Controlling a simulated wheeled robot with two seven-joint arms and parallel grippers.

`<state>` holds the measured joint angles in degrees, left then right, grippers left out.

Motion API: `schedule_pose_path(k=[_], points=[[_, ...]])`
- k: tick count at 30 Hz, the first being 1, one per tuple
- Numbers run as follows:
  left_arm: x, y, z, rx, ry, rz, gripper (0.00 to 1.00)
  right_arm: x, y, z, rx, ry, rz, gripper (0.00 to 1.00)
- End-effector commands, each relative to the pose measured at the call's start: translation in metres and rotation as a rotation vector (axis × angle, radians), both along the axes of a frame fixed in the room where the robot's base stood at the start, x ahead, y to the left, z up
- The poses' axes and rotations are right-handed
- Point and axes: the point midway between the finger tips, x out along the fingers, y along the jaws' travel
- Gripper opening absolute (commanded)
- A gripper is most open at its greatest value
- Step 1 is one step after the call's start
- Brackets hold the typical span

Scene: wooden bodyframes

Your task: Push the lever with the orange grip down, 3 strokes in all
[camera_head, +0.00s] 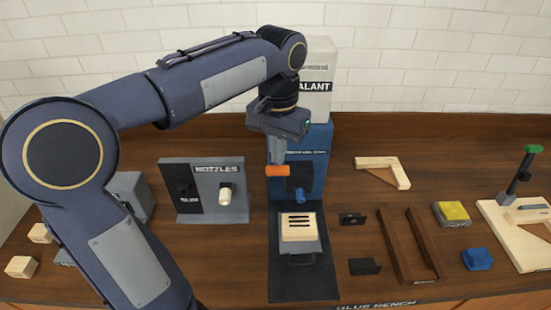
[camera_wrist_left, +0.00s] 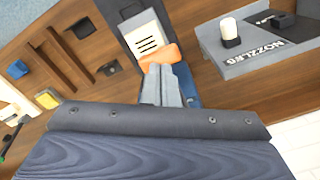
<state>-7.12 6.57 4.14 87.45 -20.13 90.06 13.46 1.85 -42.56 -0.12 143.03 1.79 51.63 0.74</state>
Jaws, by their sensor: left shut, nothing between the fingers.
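The orange grip (camera_head: 278,170) of the lever sits in front of the blue dispenser (camera_head: 318,150), above a slotted light wooden block (camera_head: 298,227) on a dark base. My left gripper (camera_head: 278,152) is shut, with nothing between its fingers, and is right above the grip. In the left wrist view the orange grip (camera_wrist_left: 160,57) lies at the tips of my shut left fingers (camera_wrist_left: 166,72). I cannot tell whether they touch. The lever's arm is mostly hidden behind the gripper. My right gripper does not show.
A grey nozzle stand (camera_head: 204,188) is left of the dispenser. To the right lie a wooden corner frame (camera_head: 385,171), brown rails (camera_head: 412,245), a yellow-topped sponge (camera_head: 452,213), a blue lump (camera_head: 477,259) and a board with a green-topped clamp (camera_head: 520,180). Small wooden blocks (camera_head: 20,266) lie far left.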

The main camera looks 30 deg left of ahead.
Motion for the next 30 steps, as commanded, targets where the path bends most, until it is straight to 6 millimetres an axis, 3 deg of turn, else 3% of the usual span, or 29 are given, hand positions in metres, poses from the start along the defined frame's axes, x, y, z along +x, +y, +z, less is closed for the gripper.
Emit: schedule_pose_path(k=[8,21,30], points=[[0.000,0.000,0.003,0.000,-0.001,0.000,0.00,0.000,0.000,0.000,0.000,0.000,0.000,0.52],[0.001,0.000,0.044,0.000,-0.001,-0.001,0.00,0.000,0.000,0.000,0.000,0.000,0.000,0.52],[0.000,0.000,0.050,0.000,0.000,-0.001,0.00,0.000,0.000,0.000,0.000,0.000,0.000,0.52]])
